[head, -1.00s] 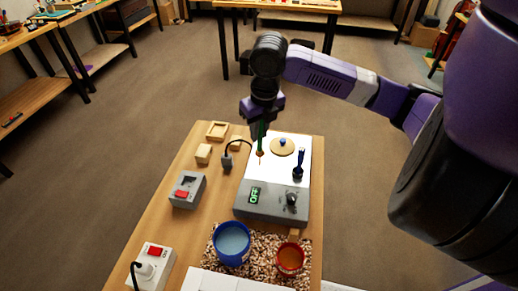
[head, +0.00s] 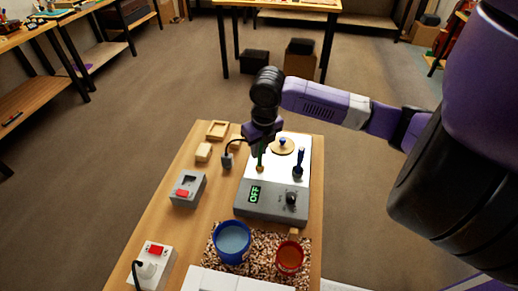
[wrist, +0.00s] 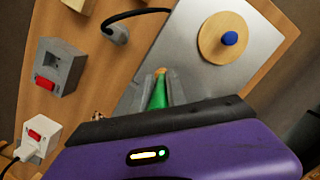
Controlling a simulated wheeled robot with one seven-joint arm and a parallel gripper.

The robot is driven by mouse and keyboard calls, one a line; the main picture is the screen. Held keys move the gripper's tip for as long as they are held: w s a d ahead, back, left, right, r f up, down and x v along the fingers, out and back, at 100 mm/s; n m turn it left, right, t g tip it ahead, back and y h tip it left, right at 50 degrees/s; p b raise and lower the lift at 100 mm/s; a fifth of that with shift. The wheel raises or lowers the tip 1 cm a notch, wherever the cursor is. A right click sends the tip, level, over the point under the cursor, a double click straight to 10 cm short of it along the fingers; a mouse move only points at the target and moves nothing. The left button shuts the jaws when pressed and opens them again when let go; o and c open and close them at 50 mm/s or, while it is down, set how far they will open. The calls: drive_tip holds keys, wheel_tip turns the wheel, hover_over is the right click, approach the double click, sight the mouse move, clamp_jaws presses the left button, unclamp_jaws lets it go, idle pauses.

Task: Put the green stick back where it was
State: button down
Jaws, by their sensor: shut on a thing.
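My gripper (head: 261,142) is shut on the green stick (head: 260,160), which points down with its orange-brown tip lowest. The stick is over the left part of the white top of the grey hot plate (head: 270,205). I cannot tell whether the tip touches the plate. In the wrist view the green stick (wrist: 157,95) shows between the fingers, its upper part hidden by my gripper. A blue stick (head: 299,160) stands at the right of the plate. A round wooden lid with a blue knob (head: 284,147) lies behind, also seen in the wrist view (wrist: 212,45).
A blue pot (head: 232,240) and a red pot (head: 289,257) stand on a speckled mat (head: 262,262) in front. Left are a grey switch box (head: 187,188), a white socket (head: 153,262), a black plug with cable (head: 227,160) and small wooden blocks (head: 204,152).

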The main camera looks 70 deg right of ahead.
drive_tip(key=c, duration=1.3)
unclamp_jaws()
drive_tip(key=shift+f, duration=0.1)
drive_tip(key=shift+c, duration=0.2)
